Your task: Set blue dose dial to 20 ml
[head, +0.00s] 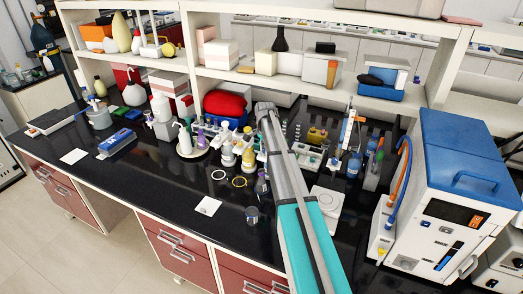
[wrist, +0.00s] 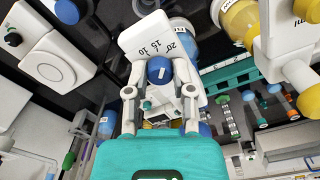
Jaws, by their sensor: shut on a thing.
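The blue dose dial (wrist: 159,68) sits in the middle of the wrist view on a white plate (wrist: 136,40) printed with 20, 15 and 10. A small white mark shows on the dial's face; I cannot tell exactly which number it points to. My gripper (wrist: 160,80) is shut on the dial, with a light grey finger on either side of it. In the head view my arm reaches over the bench; its end hides the dial and the gripper there.
Yellow-capped bottles with white dispenser heads (wrist: 283,40) stand close on the right in the wrist view. A white device with a round plate (wrist: 49,62) is at left. In the head view, a blue-and-white machine (head: 455,195) stands right of my arm; the front bench is partly clear.

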